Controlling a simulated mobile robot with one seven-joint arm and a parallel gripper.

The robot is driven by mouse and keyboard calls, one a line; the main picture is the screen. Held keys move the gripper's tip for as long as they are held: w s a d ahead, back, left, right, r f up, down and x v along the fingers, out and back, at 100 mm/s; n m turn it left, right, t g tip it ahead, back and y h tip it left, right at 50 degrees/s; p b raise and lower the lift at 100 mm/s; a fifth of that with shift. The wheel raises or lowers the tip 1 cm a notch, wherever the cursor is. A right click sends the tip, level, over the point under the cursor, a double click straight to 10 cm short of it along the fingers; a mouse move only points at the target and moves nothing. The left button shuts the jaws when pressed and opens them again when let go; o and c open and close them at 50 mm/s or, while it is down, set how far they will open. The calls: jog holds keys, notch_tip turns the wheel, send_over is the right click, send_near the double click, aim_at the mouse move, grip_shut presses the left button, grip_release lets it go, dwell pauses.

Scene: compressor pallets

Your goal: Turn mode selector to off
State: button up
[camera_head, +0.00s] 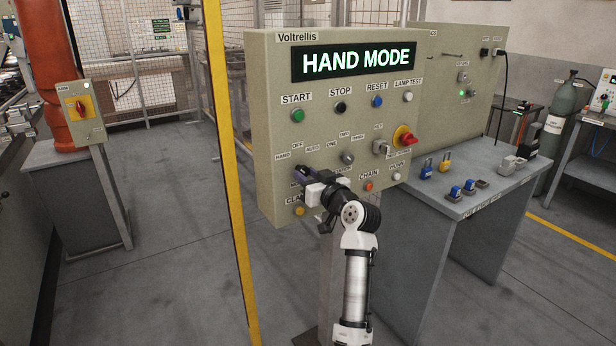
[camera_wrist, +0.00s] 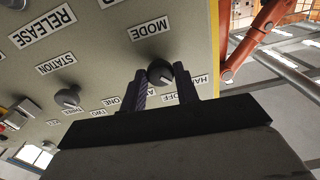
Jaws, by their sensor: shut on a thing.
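The mode selector (camera_wrist: 159,71) is a dark round knob on the beige panel (camera_head: 345,115), below its MODE label in the wrist view. HAND, OFF and AUTO labels surround it, partly hidden by my fingers in that view. My gripper (camera_wrist: 163,82) has one finger on each side of the knob and is shut on it. In the head view my gripper (camera_head: 302,174) reaches the panel's lower left and hides the knob. The display (camera_head: 346,61) reads HAND MODE. Which way the knob points is hard to tell.
The station selector (camera_wrist: 67,97) sits close beside the mode selector. A yellow post (camera_head: 231,170) stands left of the panel. A bench (camera_head: 440,205) with padlocks stands right.

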jog(key=m+p, duration=0.1)
jog(key=m, duration=0.3)
jog(key=shift+m, duration=0.3)
jog(key=shift+m+p, duration=0.7)
jog(key=shift+m, duration=0.9)
jog(key=o, duration=1)
jog(key=shift+c, duration=0.2)
jog(key=shift+s, duration=0.15)
jog(key=b+v, duration=0.4)
jog(key=v, duration=0.9)
jog(key=shift+s+d, duration=0.25)
